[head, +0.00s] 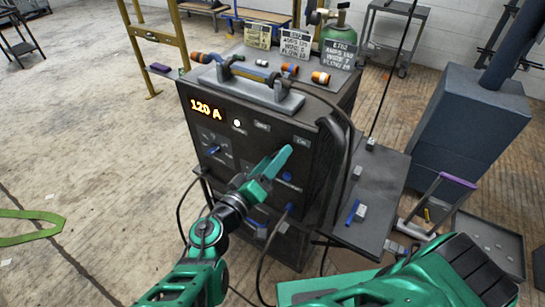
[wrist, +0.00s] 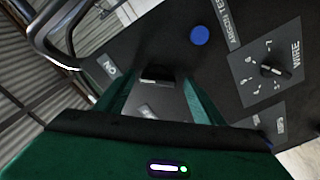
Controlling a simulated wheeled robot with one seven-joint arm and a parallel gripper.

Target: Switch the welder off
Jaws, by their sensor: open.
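The welder (head: 250,135) is a dark box with a lit orange display (head: 206,110) reading 120 A and a lit white lamp (head: 237,123). My gripper (head: 278,160) is in front of the upper right of its front panel, hiding part of it. In the wrist view, my open gripper (wrist: 160,98) has one finger on each side of a pale plate with a small dark switch (wrist: 157,75). An ON label (wrist: 108,67), upside down, is beside it. Nothing is held. I cannot tell whether the fingertips touch the panel.
A blue button (wrist: 200,35) and a WIRE knob (wrist: 274,71) are on the panel near my gripper. Cables hang around the welder, and a side shelf (head: 375,200) stands at its right. Tags and torch parts lie on top. The floor at left is mostly clear.

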